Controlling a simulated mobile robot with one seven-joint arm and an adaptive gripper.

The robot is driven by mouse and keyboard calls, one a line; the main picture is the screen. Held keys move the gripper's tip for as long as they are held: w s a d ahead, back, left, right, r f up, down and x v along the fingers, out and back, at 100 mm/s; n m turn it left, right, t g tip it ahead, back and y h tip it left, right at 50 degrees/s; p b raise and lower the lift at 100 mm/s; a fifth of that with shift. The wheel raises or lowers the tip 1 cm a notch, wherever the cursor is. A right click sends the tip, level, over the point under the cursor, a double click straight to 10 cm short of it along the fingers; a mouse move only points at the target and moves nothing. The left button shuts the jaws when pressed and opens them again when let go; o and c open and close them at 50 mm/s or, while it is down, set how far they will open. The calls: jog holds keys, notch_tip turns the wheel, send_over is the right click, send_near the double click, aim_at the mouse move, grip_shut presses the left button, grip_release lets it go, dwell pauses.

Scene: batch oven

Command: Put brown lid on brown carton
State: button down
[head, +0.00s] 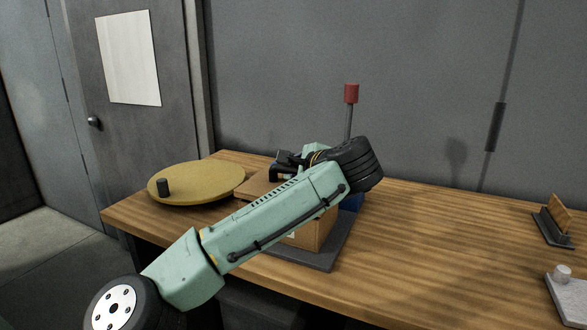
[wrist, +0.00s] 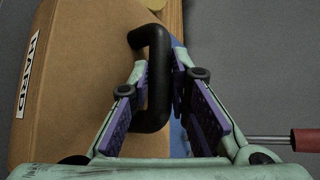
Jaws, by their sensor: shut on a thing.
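In the wrist view my gripper (wrist: 160,92) is shut on the black handle (wrist: 154,50) of the brown lid (wrist: 75,85), which has a white label with dark letters. In the head view a flat brown surface, apparently the lid (head: 256,187), shows behind my arm. The brown carton (head: 315,236) stands below it on a dark base plate. My gripper (head: 286,160) is mostly hidden there behind my arm. My arm also covers the join between lid and carton, so I cannot tell whether they touch.
A round yellow disc (head: 205,178) with a dark knob lies at the table's left. A blue object (head: 353,200) and a red-topped rod (head: 351,94) stand right of and behind the carton. Two small stands are at the far right. The wooden table (head: 440,240) between is clear.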

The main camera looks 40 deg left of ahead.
jog(key=shift+f+b, duration=0.85)
jog(key=shift+f, duration=0.3)
dwell(0.9)
jog(key=c, duration=1.4)
grip_release()
jog(key=shift+d, duration=0.1)
